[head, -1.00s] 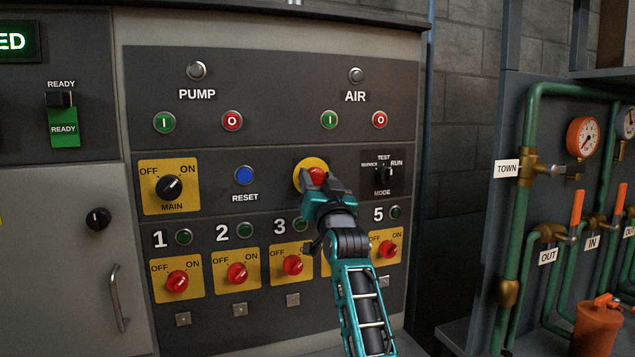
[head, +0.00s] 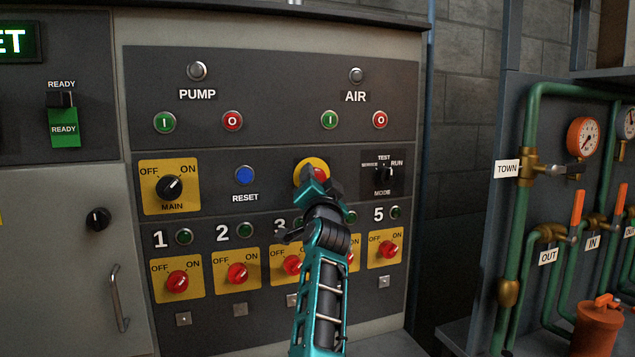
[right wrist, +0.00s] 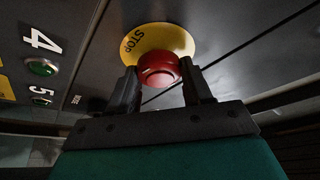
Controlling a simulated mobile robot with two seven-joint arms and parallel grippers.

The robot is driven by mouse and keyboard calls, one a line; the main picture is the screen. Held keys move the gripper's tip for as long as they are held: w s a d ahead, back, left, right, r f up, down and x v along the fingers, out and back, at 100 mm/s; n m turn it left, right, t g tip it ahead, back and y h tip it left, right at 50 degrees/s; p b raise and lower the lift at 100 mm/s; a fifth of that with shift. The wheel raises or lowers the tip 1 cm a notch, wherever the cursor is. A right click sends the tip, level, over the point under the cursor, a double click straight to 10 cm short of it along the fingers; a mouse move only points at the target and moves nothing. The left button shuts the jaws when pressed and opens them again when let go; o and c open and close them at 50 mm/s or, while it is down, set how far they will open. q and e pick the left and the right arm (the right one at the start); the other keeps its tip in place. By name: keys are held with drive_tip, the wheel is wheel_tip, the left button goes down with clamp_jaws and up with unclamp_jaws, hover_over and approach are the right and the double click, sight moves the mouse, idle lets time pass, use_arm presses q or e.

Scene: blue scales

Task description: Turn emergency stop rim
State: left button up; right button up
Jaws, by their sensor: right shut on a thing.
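The emergency stop is a red mushroom button (right wrist: 158,70) on a round yellow plate (right wrist: 152,40) marked STOP, in the right wrist view. In the head view its yellow plate (head: 311,163) sits right of the blue RESET button, with the red button (head: 320,173) partly hidden. My right gripper (head: 318,182) is at the button, and in the right wrist view its two dark fingers (right wrist: 161,78) stand on either side of the red rim, shut on it. The left gripper is not in view.
The RESET button (head: 244,175) and MODE switch (head: 383,172) flank the stop. Numbered red rotary switches (head: 237,273) lie below, behind my arm. Green pipes with a gauge (head: 583,136) stand at the right.

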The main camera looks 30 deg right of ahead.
drive_tip(key=shift+a+m+g, duration=0.1)
drive_tip(key=shift+m+g, duration=0.2)
drive_tip(key=shift+m, duration=0.8)
drive_tip(key=shift+h, duration=0.4)
drive_tip(key=o, duration=1.1)
drive_tip(key=shift+c, duration=0.2)
